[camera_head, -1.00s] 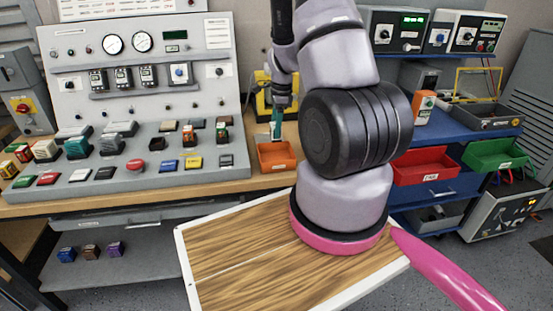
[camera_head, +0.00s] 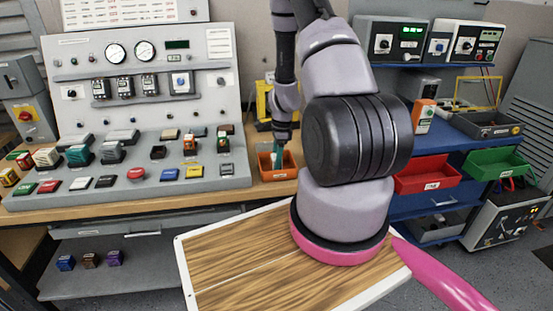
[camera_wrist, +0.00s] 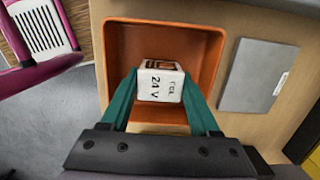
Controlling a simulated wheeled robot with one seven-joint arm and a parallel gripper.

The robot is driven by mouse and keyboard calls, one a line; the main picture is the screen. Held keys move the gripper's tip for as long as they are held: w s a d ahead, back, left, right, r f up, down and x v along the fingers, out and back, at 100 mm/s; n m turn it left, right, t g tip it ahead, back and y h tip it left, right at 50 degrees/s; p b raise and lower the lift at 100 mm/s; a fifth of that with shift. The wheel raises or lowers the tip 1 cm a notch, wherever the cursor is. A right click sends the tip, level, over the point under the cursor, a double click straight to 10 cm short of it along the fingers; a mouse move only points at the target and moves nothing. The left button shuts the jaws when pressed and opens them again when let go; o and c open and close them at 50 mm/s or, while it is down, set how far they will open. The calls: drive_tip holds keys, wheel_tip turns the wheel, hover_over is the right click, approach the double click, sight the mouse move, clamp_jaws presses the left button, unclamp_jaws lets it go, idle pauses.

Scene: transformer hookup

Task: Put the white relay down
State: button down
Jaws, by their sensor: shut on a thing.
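The white relay (camera_wrist: 160,82), marked "24 V", is held between the green fingers of my gripper (camera_wrist: 161,92) in the wrist view. An orange bin (camera_wrist: 205,38) surrounds it in that view; its floor looks empty around the relay. In the head view my gripper (camera_head: 280,154) points down into the orange bin (camera_head: 277,176) on the bench. A bit of white shows beside the fingers there. I cannot tell whether the relay touches the bin's floor.
Left of the bin stands a grey panel (camera_head: 150,180) with coloured relays and buttons. A red bin (camera_head: 425,172) and a green bin (camera_head: 495,158) are on the blue shelving at the right. A grey plate (camera_wrist: 258,76) lies beside the orange bin in the wrist view.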

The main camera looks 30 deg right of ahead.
drive_tip(key=shift+c, duration=0.6)
unclamp_jaws()
drive_tip(key=shift+f, duration=0.1)
wheel_tip(320, 180, up, 12)
drive_tip(key=d, duration=0.1)
drive_tip(key=s+a+r+n+t+y, duration=0.15)
drive_tip(key=a+r+n, duration=0.25)
drive_tip(key=r, duration=0.7)
drive_tip(key=s+a+r+n+t+h, duration=0.1)
drive_tip(key=s+a+r+n+t, duration=0.25)
drive_tip(key=r, duration=0.75)
drive_tip(key=s+a+r+n+t, duration=0.1)
drive_tip(key=s+a+r+n, duration=0.2)
drive_tip(key=s+r+n, duration=0.2)
drive_tip(key=s+a+r+n, duration=0.4)
drive_tip(key=s+r, duration=0.4)
drive_tip(key=s, duration=0.2)
drive_tip(key=shift+n+t, duration=0.35)
drive_tip(key=shift+t, duration=0.05)
